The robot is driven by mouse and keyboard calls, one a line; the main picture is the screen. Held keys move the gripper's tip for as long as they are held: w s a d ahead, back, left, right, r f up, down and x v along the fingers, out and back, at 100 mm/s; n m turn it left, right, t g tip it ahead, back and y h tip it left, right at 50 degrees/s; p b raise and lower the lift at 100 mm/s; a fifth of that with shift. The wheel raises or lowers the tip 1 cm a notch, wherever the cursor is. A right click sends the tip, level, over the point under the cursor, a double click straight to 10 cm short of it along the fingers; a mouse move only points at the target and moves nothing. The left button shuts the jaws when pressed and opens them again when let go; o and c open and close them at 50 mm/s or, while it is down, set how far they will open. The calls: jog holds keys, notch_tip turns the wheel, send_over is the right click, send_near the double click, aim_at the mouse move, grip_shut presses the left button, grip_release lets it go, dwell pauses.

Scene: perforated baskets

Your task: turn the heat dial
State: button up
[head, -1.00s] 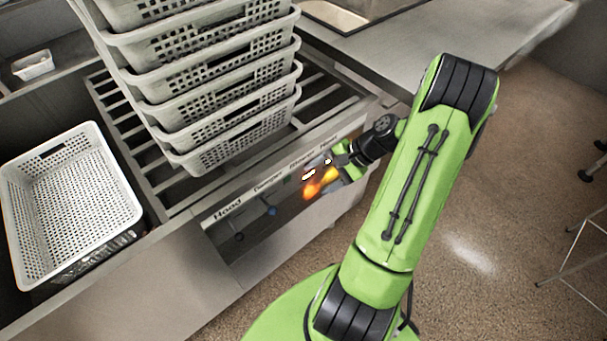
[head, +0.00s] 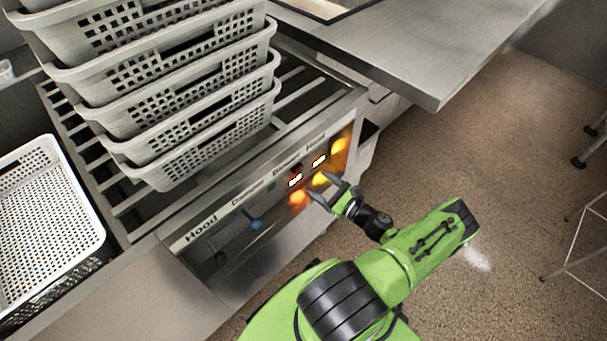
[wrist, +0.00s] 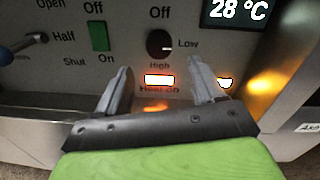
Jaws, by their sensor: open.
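The heat dial (wrist: 160,43) is a round black knob in the wrist view, with "Off" above, "Low" to its right and "High" below. Its white mark points right, toward "Low". A lit "Heat On" lamp (wrist: 159,81) is under it. My gripper (wrist: 159,66) is open and empty, its two fingertips below and to either side of the dial, with no visible contact. In the head view my gripper (head: 322,186) is in front of the right part of the control panel (head: 228,240). The dial cannot be made out there.
A green switch (wrist: 98,36) and a damper lever (wrist: 22,43) are left of the dial; a 28 °C display (wrist: 238,10) is upper right. Stacked baskets (head: 190,135) stand on the slatted rack above the panel. A steel counter (head: 420,50) juts out at the right.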

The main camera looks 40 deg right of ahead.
aim_at(300, 171)
jog(key=w, duration=0.4)
jog(key=w+b, duration=0.1)
jog(key=w, duration=0.2)
jog(key=shift+a, duration=0.3)
jog(key=shift+c, duration=0.5)
jog(key=c, duration=1)
